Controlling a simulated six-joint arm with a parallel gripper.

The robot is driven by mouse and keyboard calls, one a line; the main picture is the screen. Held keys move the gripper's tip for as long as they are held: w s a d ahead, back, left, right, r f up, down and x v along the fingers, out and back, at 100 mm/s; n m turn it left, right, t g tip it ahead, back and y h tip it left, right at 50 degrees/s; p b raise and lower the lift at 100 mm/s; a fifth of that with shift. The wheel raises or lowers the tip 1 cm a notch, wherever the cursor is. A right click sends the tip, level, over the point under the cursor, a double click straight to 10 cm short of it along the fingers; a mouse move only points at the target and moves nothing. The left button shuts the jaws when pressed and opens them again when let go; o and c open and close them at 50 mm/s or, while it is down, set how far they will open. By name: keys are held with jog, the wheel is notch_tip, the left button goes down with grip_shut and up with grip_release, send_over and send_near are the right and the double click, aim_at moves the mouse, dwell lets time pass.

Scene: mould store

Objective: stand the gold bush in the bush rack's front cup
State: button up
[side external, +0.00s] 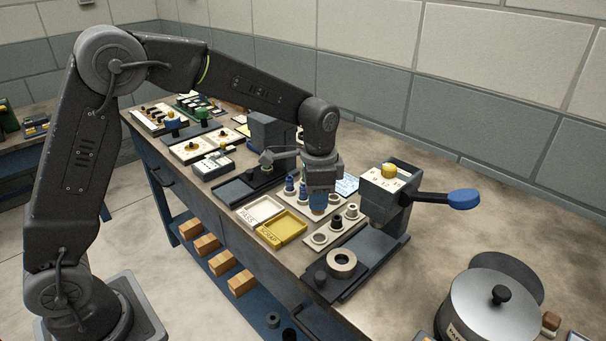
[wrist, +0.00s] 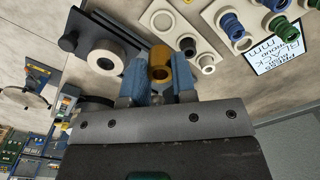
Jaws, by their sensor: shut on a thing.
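My gripper (side external: 318,204) is shut on the gold bush (wrist: 160,62). In the wrist view the bush sits between the blue fingers of my gripper (wrist: 160,78), its round open end showing. In the side view the fingers hide the bush. The bush rack seems to be the pale plate (side external: 328,231) with three round cups in a row, just in front of and to the right of my gripper. The wrist view shows this plate (wrist: 175,30) beyond the bush. Its cup (side external: 319,238) nearest the side camera looks empty. I cannot tell the exact height of the bush.
A dark tray (side external: 372,262) with a thick pale ring (side external: 342,260) lies at the bench's near end. A yellow tray (side external: 283,228) and white tray (side external: 259,211) lie left of my gripper. A grey block with a blue-ended lever (side external: 463,199) stands right. Blue and green pieces (wrist: 232,24) stand nearby.

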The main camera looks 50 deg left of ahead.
jog(key=shift+w+d+f, duration=0.1)
jog(key=shift+w+f, duration=0.1)
jog(key=shift+f, duration=0.35)
jog(key=shift+w+d+f, duration=0.1)
jog(key=shift+w+f, duration=0.05)
jog(key=shift+f, duration=2.85)
jog(key=shift+f, duration=0.9)
jog(key=o, duration=1.4)
jog(key=shift+r, duration=3.75)
